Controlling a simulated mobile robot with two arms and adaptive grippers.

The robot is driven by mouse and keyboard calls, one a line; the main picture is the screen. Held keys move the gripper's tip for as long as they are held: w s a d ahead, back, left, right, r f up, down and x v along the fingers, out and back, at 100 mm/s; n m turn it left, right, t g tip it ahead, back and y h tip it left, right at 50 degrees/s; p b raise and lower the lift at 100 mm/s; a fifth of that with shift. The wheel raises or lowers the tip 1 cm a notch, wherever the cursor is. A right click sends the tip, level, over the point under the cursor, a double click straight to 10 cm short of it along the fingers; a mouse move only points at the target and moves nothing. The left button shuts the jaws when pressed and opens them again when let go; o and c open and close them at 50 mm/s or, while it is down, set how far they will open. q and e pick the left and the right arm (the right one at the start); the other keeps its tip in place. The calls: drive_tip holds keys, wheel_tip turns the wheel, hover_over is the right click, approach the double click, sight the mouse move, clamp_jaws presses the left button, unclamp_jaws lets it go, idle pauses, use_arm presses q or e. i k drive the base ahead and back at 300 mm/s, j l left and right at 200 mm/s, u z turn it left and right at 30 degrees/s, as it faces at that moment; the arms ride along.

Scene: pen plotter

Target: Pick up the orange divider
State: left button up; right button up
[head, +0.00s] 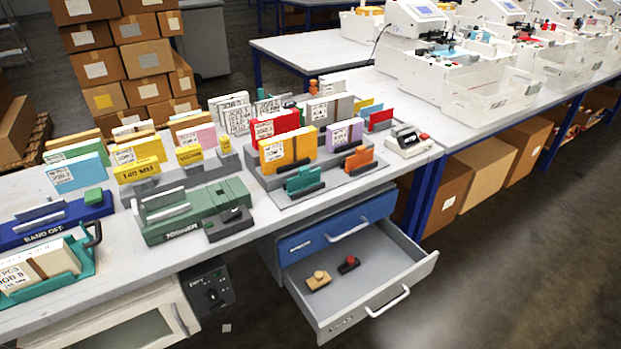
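The orange divider (359,158) is a small upright orange plate near the front right of the grey sorting tray (300,197) on the workbench. It stands in a dark slotted base, to the right of a teal divider (304,179) and in front of a lilac card stack (344,134). A larger yellow-orange block with a white label (287,150) stands to its left. Nothing covers the orange divider from the front. Neither of my grippers shows in the head view.
A green machine (190,213) stands to the left. A small white device (408,142) stands right of the tray. White plotters (450,75) line the right bench.

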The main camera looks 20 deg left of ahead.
sight(363, 157)
drive_tip(key=u, duration=0.25)
drive_tip(key=i+l+u, duration=0.4)
drive_tip(key=l+u, duration=0.2)
drive_tip(key=i+l+u, duration=0.15)
drive_tip(key=l+u, duration=0.15)
drive_tip(key=l, duration=0.1)
